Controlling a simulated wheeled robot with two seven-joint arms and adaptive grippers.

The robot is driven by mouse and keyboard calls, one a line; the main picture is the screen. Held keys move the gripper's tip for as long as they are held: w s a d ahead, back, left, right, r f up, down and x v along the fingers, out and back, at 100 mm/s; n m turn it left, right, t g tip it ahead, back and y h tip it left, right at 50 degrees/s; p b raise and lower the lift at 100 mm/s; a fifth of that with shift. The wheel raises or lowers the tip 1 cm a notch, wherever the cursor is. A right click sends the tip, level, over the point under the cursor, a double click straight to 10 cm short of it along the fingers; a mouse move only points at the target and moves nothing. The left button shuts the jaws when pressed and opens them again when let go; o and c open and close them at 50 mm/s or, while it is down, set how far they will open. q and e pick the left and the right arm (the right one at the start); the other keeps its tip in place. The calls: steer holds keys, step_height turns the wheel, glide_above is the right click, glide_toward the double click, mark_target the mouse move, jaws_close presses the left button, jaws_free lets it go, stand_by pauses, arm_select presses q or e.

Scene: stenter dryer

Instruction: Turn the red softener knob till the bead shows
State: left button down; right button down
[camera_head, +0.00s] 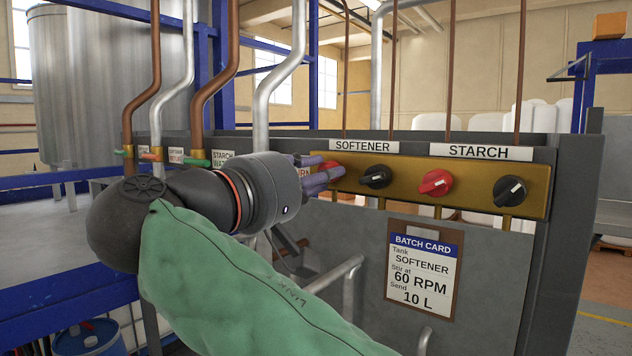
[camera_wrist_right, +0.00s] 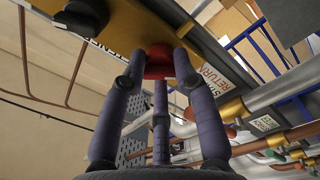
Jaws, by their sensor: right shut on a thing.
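The red softener knob (camera_head: 327,166) is the leftmost knob on the brass panel (camera_head: 400,176), under the SOFTENER label (camera_head: 365,147). Only a bit of its red shows behind my fingers in the head view. My right gripper (camera_head: 337,173) reaches it from the left with its purple fingers shut on it. In the right wrist view the fingertips (camera_wrist_right: 161,62) close around the red knob (camera_wrist_right: 158,52) from its sides. I cannot see the knob's pointer angle, and no bead is visible in either view. My left gripper is not in view.
A black knob (camera_head: 375,177) sits just right of my fingers. Further right are another red knob (camera_head: 435,183) and black knob (camera_head: 509,191) under the STARCH label (camera_head: 481,152). The batch card (camera_head: 421,275) hangs below. Pipes with small valves (camera_head: 197,158) stand behind my arm.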

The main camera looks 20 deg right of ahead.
steer(key=shift+w+a+f+m+g+b, duration=0.15)
steer(key=shift+m+b, duration=0.25)
steer(key=shift+m, duration=1.3)
steer(key=shift+s+d+m+g+b, duration=0.1)
steer(key=shift+m+b, duration=0.3)
steer(key=shift+m, duration=1.3)
steer(key=shift+w+a+f+m+g+b, duration=0.15)
steer(key=shift+m+b, duration=0.25)
steer(key=shift+m, duration=1.3)
steer(key=shift+s, duration=0.1)
steer(key=c, duration=1.2)
jaws_free()
steer(key=shift+o, duration=1.2)
steer(key=shift+d+r, duration=0.15)
steer(key=shift+s, duration=0.1)
steer(key=v, duration=1.2)
